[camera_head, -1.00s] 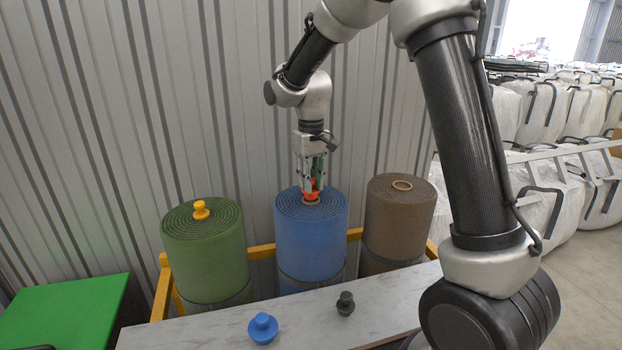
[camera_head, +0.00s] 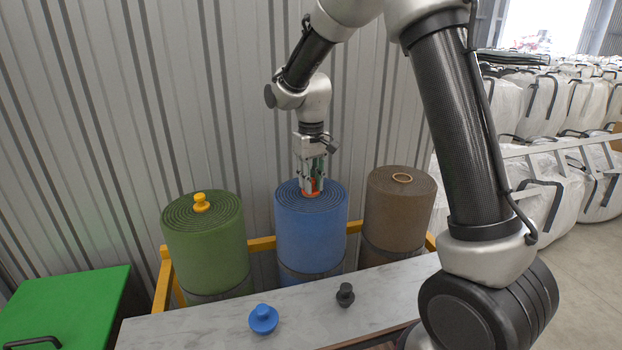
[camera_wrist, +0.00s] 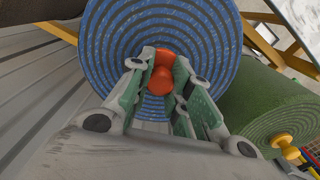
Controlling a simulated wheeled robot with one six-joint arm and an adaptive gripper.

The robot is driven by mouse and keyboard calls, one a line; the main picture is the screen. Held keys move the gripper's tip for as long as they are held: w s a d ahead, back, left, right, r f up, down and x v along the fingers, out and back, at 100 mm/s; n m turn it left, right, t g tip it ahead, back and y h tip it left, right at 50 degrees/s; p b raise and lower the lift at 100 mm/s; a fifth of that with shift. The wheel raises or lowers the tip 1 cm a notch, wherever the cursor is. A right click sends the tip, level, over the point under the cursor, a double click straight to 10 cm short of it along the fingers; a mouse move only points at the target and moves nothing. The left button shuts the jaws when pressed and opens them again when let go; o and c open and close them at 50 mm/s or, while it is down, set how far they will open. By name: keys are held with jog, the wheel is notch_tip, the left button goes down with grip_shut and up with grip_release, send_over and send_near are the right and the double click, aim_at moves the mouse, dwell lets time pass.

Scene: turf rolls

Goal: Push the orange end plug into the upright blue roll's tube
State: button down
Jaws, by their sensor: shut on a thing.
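The orange end plug (camera_wrist: 163,72) is at the centre of the upright blue roll's (camera_wrist: 105,45) top face, its flange close against the spiral in the wrist view. The blue roll (camera_head: 310,235) stands in the middle of the row in the head view. My gripper (camera_head: 312,191) points down over the roll's centre, and in the wrist view my gripper (camera_wrist: 160,85) is shut on the plug's knob. The plug's flange (camera_head: 312,194) shows orange under the fingers. The tube mouth is hidden by the plug and fingers, so the plug's depth cannot be seen exactly.
A green roll (camera_head: 205,250) with a yellow plug (camera_head: 201,203) stands left. A brown roll (camera_head: 400,215) with an open tube (camera_head: 402,178) stands right. A blue plug (camera_head: 263,319) and a dark plug (camera_head: 345,294) lie on the pale tabletop (camera_head: 215,325). A yellow frame (camera_head: 262,244) surrounds the rolls.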

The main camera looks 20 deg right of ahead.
jog(key=c, duration=1.2)
grip_release()
jog(key=shift+c, duration=0.2)
notch_tip(320, 180, up, 12)
jog(key=s+d+r+m+t, duration=0.1)
jog(key=s+d, duration=0.4)
jog(key=s, duration=0.5)
jog(key=s+d+m+t, duration=0.1)
jog(key=s+d, duration=0.4)
jog(key=s, duration=0.5)
jog(key=s+d+r+m+t, duration=0.1)
jog(key=s+d, duration=0.4)
jog(key=s, duration=0.5)
jog(key=shift+r+t, duration=0.3)
jog(key=shift+t, duration=0.4)
